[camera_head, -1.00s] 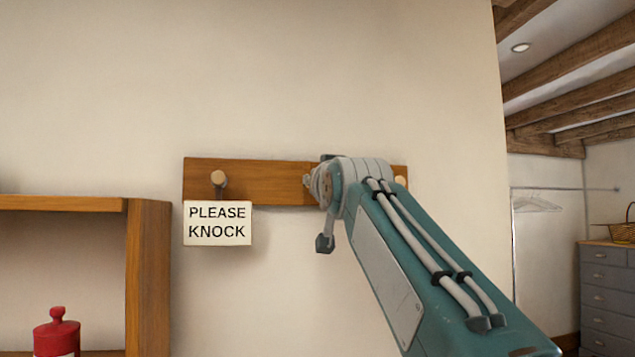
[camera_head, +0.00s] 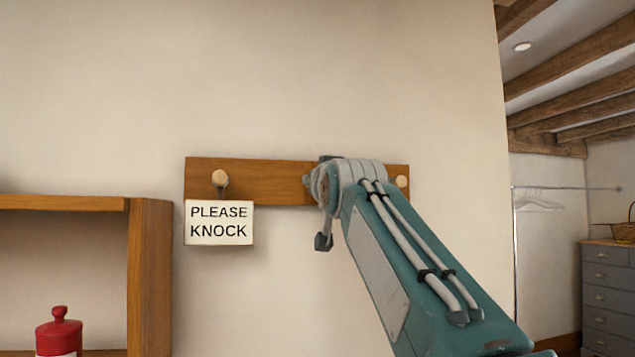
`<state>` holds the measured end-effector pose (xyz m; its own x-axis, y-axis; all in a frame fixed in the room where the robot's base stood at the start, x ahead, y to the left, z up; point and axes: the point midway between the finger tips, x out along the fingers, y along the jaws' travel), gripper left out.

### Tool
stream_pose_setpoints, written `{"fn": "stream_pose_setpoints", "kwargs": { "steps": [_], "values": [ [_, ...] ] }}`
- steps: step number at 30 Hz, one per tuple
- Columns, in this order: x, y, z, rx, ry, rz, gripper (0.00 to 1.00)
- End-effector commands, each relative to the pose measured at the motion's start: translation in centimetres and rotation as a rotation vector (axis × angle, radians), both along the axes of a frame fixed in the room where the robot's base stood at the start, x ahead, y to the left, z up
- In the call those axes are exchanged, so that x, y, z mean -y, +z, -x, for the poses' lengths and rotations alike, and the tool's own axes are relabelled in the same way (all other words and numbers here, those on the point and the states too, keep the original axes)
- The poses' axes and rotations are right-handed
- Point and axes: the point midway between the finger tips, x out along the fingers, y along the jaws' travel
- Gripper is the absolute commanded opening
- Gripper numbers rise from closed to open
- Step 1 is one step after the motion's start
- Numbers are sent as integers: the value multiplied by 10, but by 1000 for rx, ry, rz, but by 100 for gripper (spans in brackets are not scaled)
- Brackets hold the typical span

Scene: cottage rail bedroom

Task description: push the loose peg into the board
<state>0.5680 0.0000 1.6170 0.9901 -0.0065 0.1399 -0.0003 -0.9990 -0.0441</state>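A brown wooden peg board (camera_head: 268,181) is fixed to the pale wall. A pale round peg (camera_head: 219,178) sticks out near its left end, with a white "PLEASE KNOCK" sign (camera_head: 219,222) hanging below it. Another pale peg (camera_head: 402,181) shows near the right end, just right of my arm. My arm covers the board's right-of-middle part, so any peg there is hidden. I cannot tell which peg is loose. My gripper (camera_head: 324,242) shows only as a dark tip below the board; the rest is hidden behind my arm, and I see no grip or contact.
A wooden shelf unit (camera_head: 150,275) stands at lower left, with a red extinguisher-like canister (camera_head: 60,330) in front of its opening. A grey chest of drawers (camera_head: 608,290) with a basket (camera_head: 624,230) is at far right. The wall above the board is clear.

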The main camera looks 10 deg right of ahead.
Motion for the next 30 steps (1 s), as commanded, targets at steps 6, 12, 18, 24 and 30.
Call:
{"fn": "stream_pose_setpoints", "kwargs": {
  "steps": [6, 12, 18, 24, 30],
  "values": [
    [0, -1, -6, -1, 0, 0, 1],
    [0, 0, -9, 0, 0, 0, 1],
    [0, -1, -14, -2, 0, 0, 1],
    [0, 0, -13, -1, 0, 0, 72],
    [0, 0, -13, -1, 0, 0, 72]
  ]
}}
